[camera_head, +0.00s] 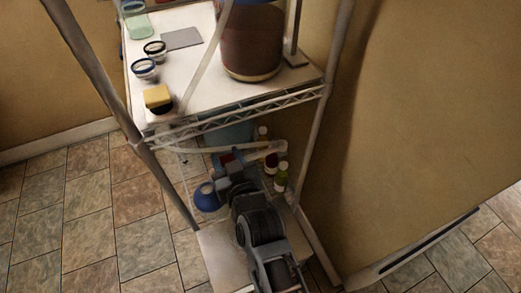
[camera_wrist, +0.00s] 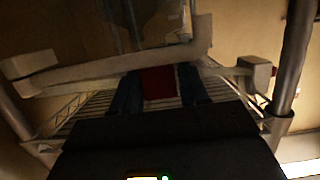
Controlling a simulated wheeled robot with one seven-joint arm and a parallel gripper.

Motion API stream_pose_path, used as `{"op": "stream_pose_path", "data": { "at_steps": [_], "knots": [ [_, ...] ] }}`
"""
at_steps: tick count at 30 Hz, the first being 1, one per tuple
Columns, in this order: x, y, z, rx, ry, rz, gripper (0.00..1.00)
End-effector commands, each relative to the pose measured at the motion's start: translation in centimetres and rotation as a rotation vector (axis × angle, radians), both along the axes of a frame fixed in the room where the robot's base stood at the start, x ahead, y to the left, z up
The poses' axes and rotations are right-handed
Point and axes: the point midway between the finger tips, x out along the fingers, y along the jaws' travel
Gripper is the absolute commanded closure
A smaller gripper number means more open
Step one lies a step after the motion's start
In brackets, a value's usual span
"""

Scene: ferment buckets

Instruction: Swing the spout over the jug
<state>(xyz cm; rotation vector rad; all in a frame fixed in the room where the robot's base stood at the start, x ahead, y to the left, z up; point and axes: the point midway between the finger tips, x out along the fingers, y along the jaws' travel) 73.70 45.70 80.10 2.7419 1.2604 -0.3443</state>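A pale bar, which looks like the spout (camera_head: 240,148), runs across the rack below the upper shelf; its right end is near the bottles. In the wrist view the pale spout (camera_wrist: 130,68) crosses just beyond my fingers. A red grip (camera_wrist: 160,83) sits between my two dark blue fingers, which appear to touch both its sides. My gripper (camera_head: 229,160) reaches up from the lower shelf area to the spout, shut on the red grip (camera_wrist: 160,90). A blue funnel-like top (camera_head: 206,196) stands left of my gripper; whether it belongs to the jug is unclear.
A large brown bucket (camera_head: 252,40) stands on the upper white shelf (camera_head: 195,75), with small jars (camera_head: 145,68), a yellow sponge (camera_head: 158,96) and a green glass (camera_head: 137,20). Bottles (camera_head: 281,177) stand right of my gripper. Rack posts (camera_head: 312,150) flank the arm. Open floor lies left.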

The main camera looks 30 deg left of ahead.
Motion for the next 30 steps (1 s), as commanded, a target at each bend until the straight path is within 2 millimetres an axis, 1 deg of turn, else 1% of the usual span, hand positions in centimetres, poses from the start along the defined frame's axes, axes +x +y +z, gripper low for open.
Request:
{"op": "stream_pose_path", "data": {
  "at_steps": [1,4,17,30],
  "knots": [
    [-0.1,0.1,0.0,0.000,0.000,0.003,0.65],
    [-0.2,0.1,0.0,0.000,0.000,0.004,0.74],
    [-0.4,0.3,-0.1,0.000,0.002,0.009,0.74],
    [-1.0,-0.7,-0.4,-0.001,0.003,0.044,0.73]
  ]
}}
